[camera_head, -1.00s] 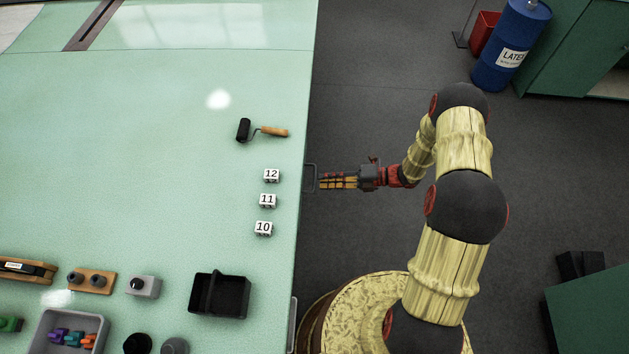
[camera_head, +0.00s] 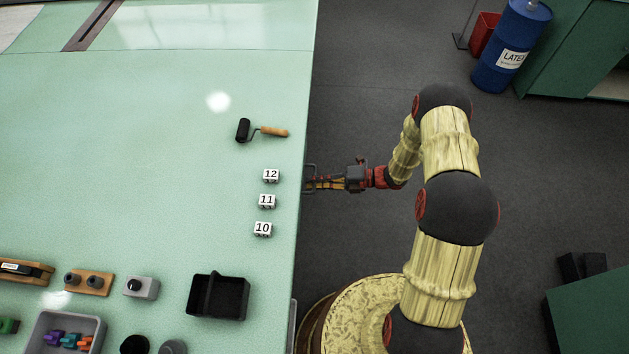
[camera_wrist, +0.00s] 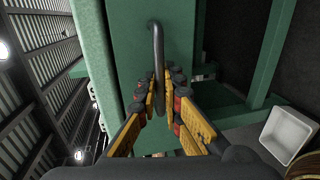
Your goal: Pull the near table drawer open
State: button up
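The green drawer front (camera_wrist: 122,45) fills the middle of the wrist view. Its grey bar handle (camera_wrist: 154,40) stands out toward me. In the head view the handle (camera_head: 311,167) juts from the right edge of the green table (camera_head: 150,150). My gripper (camera_wrist: 167,85) is at the handle, with yellow fingers on either side of the bar. The fingers look open; contact with the bar is not clear. In the head view my gripper (camera_head: 312,184) reaches the handle from the right. No drawer gap shows at the table edge.
A second handle (camera_head: 293,322) shows lower on the same table edge. A roller (camera_head: 262,130), numbered cubes (camera_head: 267,201) and a black tray (camera_head: 218,296) lie on the tabletop. A white bin (camera_wrist: 288,133) is at right in the wrist view.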

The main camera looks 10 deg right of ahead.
grip_shut()
dwell(0.4)
jog(key=shift+d, duration=0.1)
jog(key=f+v, duration=0.2)
jog(key=v, duration=0.9)
jog(key=d+f+v, duration=0.1)
jog(key=f+v, duration=0.1)
jog(key=v, duration=1)
jog(key=shift+f+p, duration=0.35)
jog(key=shift+p, duration=0.1)
jog(key=shift+s, duration=0.15)
jog(key=shift+o, duration=2.4)
grip_release()
jog(key=shift+o, duration=0.3)
jog(key=v, duration=1.2)
